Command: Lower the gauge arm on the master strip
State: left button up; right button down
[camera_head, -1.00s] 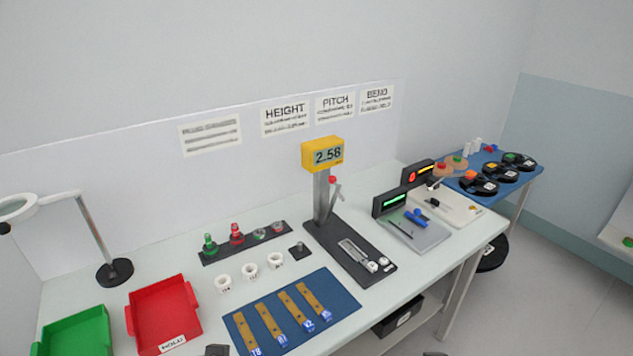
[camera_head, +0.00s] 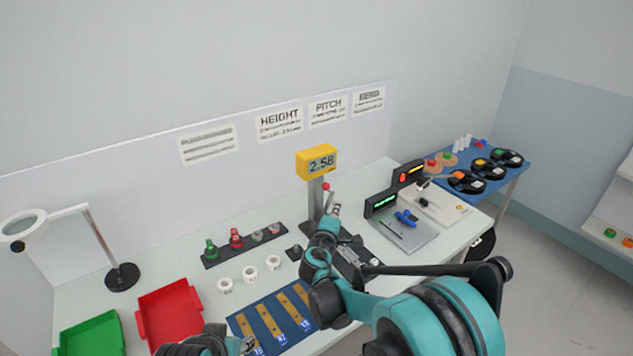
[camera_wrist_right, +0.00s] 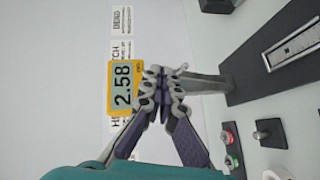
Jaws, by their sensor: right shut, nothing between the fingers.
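The height gauge has a yellow display (camera_head: 316,163) reading 2.58 on a grey column, above a dark base (camera_head: 308,228). Its lever has a red knob (camera_head: 326,187) and stands raised beside the column. A pale strip (camera_wrist_right: 292,44) lies on the gauge's base in the wrist view; I take it as the master strip. My right gripper (camera_head: 334,210) is shut and empty, its fingertips close by the lever below the knob; I cannot tell if they touch. My left gripper (camera_head: 205,343) is partly seen at the bottom edge.
A blue mat (camera_head: 268,318) with several tan strips lies in front of the gauge. Red (camera_head: 170,312) and green (camera_head: 92,335) trays stand at left. White rings (camera_head: 249,273) and a dark rack of gauges (camera_head: 245,245) are nearby. A grey plate (camera_head: 410,235) stands right.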

jog(key=w+a+f+n+t+y+p, duration=0.1)
jog(key=w+a+n, duration=0.1)
jog(key=a, duration=0.5)
jog(key=shift+w+a+f+n+t, duration=0.15)
jog(key=shift+w+f+n+t, duration=0.2)
jog(key=shift+n, duration=0.45)
jog(key=shift+s, duration=0.1)
jog(key=b, duration=0.2)
send_over(326, 206)
jog(key=a, duration=0.3)
jog(key=shift+a+f, duration=0.1)
